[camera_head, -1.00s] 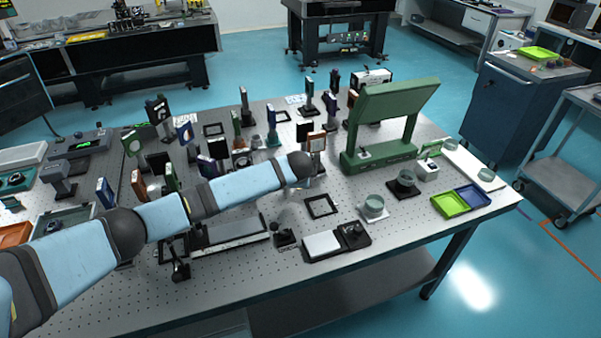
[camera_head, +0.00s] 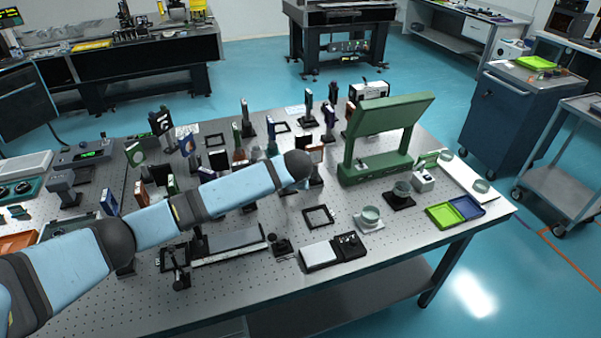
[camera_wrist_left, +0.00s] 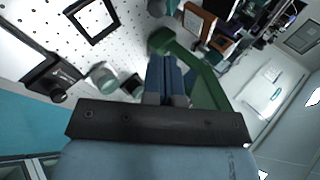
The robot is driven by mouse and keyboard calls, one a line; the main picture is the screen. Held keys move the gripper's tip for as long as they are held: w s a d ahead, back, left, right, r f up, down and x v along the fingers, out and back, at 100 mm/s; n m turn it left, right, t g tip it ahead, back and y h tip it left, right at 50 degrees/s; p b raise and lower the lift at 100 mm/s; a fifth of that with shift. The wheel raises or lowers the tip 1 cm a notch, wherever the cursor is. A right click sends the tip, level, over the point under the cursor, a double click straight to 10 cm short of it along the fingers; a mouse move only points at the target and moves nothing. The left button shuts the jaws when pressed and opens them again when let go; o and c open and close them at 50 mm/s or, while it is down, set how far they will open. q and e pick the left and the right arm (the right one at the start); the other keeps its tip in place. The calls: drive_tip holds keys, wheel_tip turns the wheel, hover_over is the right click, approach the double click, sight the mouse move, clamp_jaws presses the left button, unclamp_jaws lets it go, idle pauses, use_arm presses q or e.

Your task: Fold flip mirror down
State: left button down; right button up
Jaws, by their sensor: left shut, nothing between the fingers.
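Several upright mounted optics stand on the perforated table (camera_head: 345,235). I cannot tell for certain which one is the flip mirror; a brown-framed plate (camera_head: 316,153) stands just behind the end of my left arm. A brown-edged block shows at the top of the left wrist view (camera_wrist_left: 199,21). A large green stand (camera_head: 380,170) with a tilted panel is to the right of my arm. My left gripper (camera_wrist_left: 166,62) is shut and empty, above the table, in front of part of the green stand (camera_wrist_left: 205,88) in the wrist view. My right gripper is not in view.
A flat black frame (camera_head: 318,217) lies in front of my arm's end. A white-and-black box (camera_head: 333,250), a glass dish on a white base (camera_head: 369,219) and green and blue trays (camera_head: 455,211) are near the front edge. Bare table lies between these.

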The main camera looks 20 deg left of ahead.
use_arm(q)
drive_tip(key=v, duration=0.5)
drive_tip(key=shift+s+f, duration=0.1)
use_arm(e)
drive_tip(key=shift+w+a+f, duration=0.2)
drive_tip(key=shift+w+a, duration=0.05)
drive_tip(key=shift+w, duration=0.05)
